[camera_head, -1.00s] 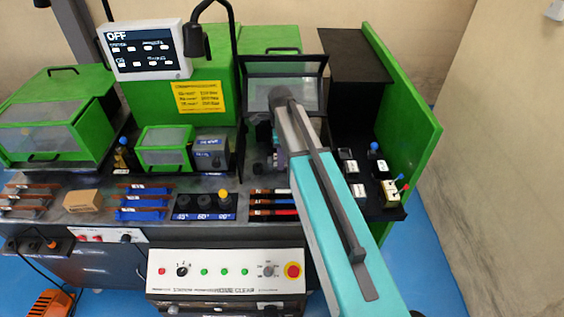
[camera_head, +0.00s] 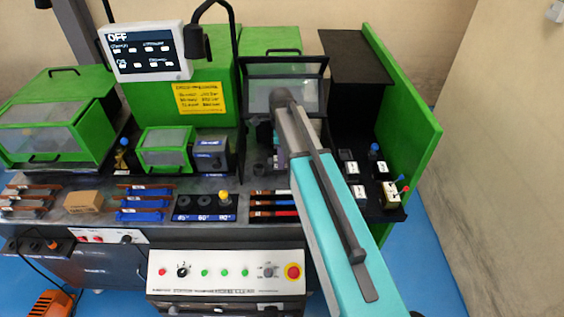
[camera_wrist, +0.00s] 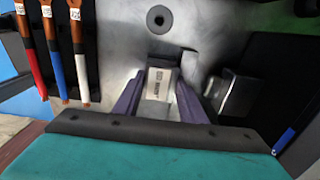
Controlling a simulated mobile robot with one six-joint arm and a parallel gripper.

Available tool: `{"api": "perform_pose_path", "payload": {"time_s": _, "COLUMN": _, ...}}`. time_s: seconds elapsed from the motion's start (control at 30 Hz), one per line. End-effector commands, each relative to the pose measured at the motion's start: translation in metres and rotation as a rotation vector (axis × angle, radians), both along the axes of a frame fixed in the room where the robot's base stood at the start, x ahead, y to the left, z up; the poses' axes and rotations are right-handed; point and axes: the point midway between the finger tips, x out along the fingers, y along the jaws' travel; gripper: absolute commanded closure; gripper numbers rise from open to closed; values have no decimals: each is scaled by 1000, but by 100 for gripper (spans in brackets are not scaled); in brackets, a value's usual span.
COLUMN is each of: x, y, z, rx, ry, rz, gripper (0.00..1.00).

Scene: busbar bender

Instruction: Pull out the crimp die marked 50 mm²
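In the wrist view, a pale block-shaped crimp die (camera_wrist: 162,83) with a small dark label sits between the two purple fingers of my gripper (camera_wrist: 163,75). The label is too blurred to read surely as 50 mm². The fingertips are close beside the die's two sides; I cannot tell whether they touch it. In the head view, my turquoise arm hides the gripper's tips and this die, in front of the black framed clear guard (camera_head: 285,85).
A dark grey block (camera_wrist: 236,96) stands close right of the fingers. Red, blue and white-ended bars lie at the left; their rack (camera_head: 272,203) shows in the head view. Small labelled blocks (camera_head: 358,191) stand on the black right shelf, beside a green side panel (camera_head: 405,110).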

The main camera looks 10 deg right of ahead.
Motion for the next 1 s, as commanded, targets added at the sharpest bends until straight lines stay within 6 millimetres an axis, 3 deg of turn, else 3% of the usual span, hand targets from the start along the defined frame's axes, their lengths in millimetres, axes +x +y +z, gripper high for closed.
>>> {"api": "perform_pose_path", "payload": {"time_s": 1.0, "x": -1, "y": -1, "z": 17, "rx": 1, "ry": 4, "rz": -1, "gripper": 90}}
